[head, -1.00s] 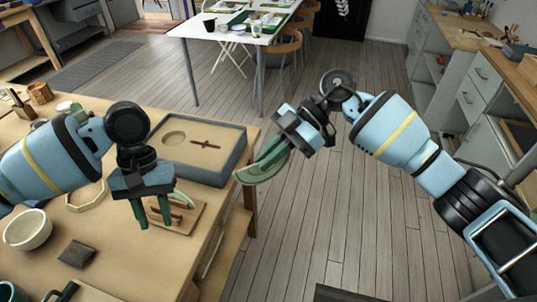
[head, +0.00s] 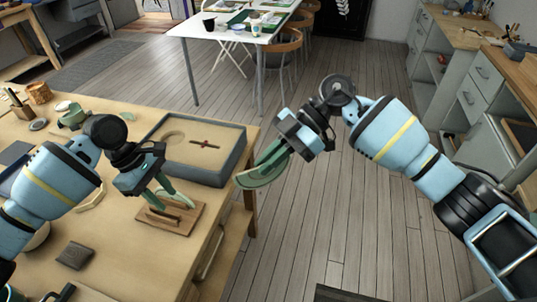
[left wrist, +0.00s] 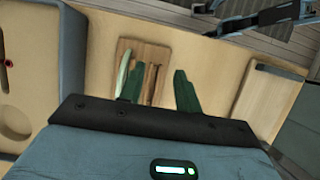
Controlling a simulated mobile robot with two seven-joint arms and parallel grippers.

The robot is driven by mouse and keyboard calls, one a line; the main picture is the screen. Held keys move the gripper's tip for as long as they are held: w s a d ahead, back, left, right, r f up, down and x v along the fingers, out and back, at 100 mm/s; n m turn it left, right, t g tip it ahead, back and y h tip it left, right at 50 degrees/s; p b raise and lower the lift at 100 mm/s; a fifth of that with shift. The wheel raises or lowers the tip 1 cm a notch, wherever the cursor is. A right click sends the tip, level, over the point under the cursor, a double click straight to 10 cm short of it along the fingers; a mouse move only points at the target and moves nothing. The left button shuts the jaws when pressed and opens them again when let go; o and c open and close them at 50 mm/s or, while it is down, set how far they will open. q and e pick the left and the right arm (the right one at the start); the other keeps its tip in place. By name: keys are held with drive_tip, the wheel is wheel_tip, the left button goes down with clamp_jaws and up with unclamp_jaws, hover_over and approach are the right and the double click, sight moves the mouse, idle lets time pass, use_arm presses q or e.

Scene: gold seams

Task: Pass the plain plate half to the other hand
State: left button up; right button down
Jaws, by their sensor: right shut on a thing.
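My right gripper (head: 288,148) is shut on a green plate half (head: 265,174), a curved piece held out in the air past the table's right edge. Its jaws grip the upper right end of the piece. My left gripper (head: 166,190) is over the worktable (head: 120,240), pointing down. In the left wrist view its two green fingers (left wrist: 158,88) are spread with nothing between them. Below is a small wooden rack (head: 178,222) with a pale green curved piece (left wrist: 123,68) in it, partly hidden by a finger. The two hands are well apart.
A grey-rimmed tray of sand (head: 238,150) with a small red-and-dark item stands behind the rack. A dark square (head: 75,255) lies at the front of the table. Floor lies open between the table and my right arm.

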use_arm(q)
drive_tip(key=shift+f, duration=1.2)
use_arm(e)
drive_tip(key=shift+f, duration=0.45)
use_arm(q)
drive_tip(key=shift+s, duration=0.1)
